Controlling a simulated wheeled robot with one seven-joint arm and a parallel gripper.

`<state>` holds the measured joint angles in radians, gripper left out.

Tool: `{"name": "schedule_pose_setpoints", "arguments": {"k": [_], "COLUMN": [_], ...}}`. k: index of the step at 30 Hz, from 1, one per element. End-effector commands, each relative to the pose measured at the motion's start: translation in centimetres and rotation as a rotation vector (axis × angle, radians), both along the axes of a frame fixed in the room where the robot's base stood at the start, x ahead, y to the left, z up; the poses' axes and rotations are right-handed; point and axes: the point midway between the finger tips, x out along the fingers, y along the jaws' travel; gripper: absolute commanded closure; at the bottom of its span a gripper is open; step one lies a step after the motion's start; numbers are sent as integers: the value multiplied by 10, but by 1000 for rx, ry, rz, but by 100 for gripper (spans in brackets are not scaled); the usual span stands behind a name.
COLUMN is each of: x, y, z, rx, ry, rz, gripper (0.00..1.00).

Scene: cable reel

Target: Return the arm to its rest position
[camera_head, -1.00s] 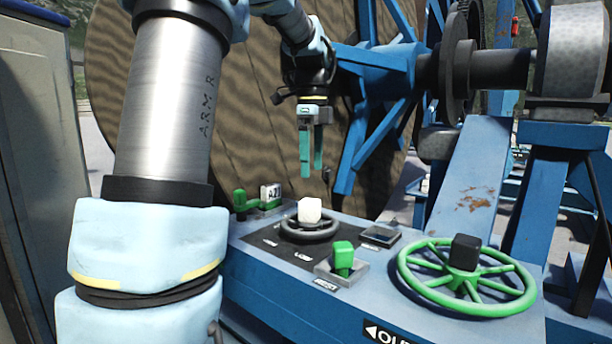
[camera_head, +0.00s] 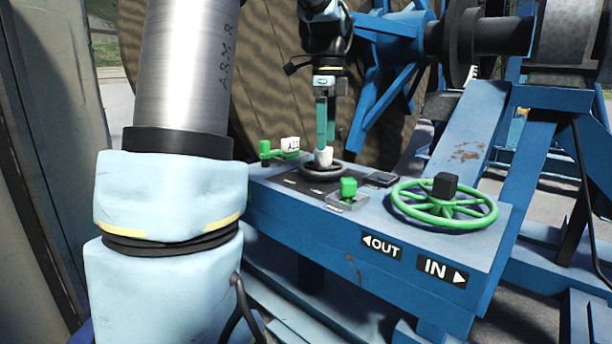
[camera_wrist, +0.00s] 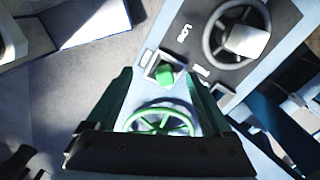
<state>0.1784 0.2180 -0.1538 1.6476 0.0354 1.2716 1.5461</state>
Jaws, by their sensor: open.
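My arm (camera_head: 180,85) rises along the left of the head view and reaches over to the reel's control box. My gripper (camera_head: 326,132) hangs fingers down, just above or in front of the small black wheel with a white knob (camera_head: 323,156); the head view does not settle the gap. In the wrist view my gripper (camera_wrist: 165,90) is open, its two green fingers apart with nothing held between them. Behind them show the green switch (camera_wrist: 165,75) and the green handwheel (camera_wrist: 160,120).
The blue control box (camera_head: 330,215) carries a green lever (camera_head: 266,150), a green switch (camera_head: 348,188) and a green handwheel with a black knob (camera_head: 444,203). A large wooden reel (camera_head: 270,60) and blue frame (camera_head: 480,130) stand behind. A grey cabinet (camera_head: 50,150) is at the left.

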Motion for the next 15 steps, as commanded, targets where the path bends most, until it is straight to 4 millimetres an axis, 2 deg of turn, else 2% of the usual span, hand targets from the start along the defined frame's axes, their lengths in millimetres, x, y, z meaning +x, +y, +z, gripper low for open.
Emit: {"name": "schedule_pose_setpoints", "arguments": {"k": [8,15], "x": [-12,-36], "y": [16,40], "z": [-31,-78], "rx": [-7,-23], "ry": [-16,-37], "rz": [244,609], "gripper": [15,15]}}
